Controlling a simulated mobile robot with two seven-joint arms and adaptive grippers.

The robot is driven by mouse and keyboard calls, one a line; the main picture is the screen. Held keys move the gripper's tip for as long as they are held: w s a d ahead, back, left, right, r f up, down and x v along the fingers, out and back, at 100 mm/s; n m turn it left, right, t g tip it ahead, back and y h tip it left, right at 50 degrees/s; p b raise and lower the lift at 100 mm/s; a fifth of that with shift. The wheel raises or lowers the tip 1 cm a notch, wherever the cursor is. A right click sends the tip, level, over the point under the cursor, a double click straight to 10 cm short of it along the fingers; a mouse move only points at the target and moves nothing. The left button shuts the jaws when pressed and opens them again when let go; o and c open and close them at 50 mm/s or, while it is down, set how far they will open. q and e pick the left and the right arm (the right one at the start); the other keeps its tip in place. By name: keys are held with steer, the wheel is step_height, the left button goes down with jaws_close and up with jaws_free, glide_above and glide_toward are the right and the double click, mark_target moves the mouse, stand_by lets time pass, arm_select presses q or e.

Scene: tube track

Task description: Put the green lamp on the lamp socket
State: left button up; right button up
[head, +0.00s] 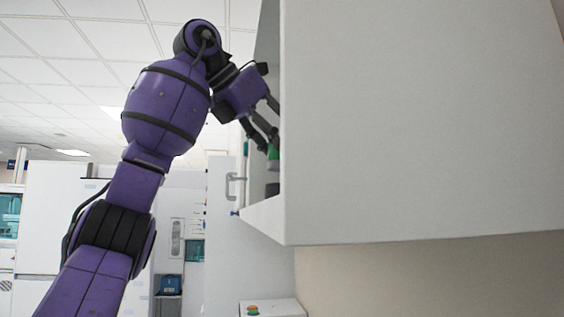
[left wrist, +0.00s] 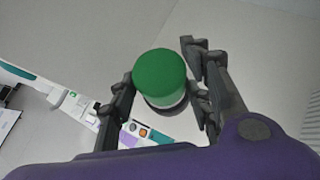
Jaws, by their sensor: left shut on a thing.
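The green lamp (left wrist: 160,75) has a round green top and a paler lower part with a dark rim. In the left wrist view it sits between the fingers of my left gripper (left wrist: 160,98), which is shut on it. In the head view a sliver of the green lamp (head: 273,153) shows under my left gripper (head: 266,138), beside the open side of the white cabinet. The cabinet's wall hides the rest. I cannot make out the lamp socket for sure. My right gripper is not in view.
The large white cabinet (head: 420,120) fills the right of the head view, its edge close to my left gripper. A small dark thing (head: 272,188) shows below the lamp. A white box (head: 275,308) with a coloured button stands lower down. A panel with coloured squares (left wrist: 135,133) lies below the fingers.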

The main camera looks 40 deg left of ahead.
arm_select(q)
steer(key=shift+w+r, duration=0.1)
steer(key=shift+w, duration=0.65)
steer(key=shift+f, duration=1.8)
steer(key=shift+s+d, duration=0.1)
steer(key=o, duration=1.3)
steer(key=shift+f, duration=0.15)
steer(key=shift+r, duration=0.2)
steer(key=v, duration=1.2)
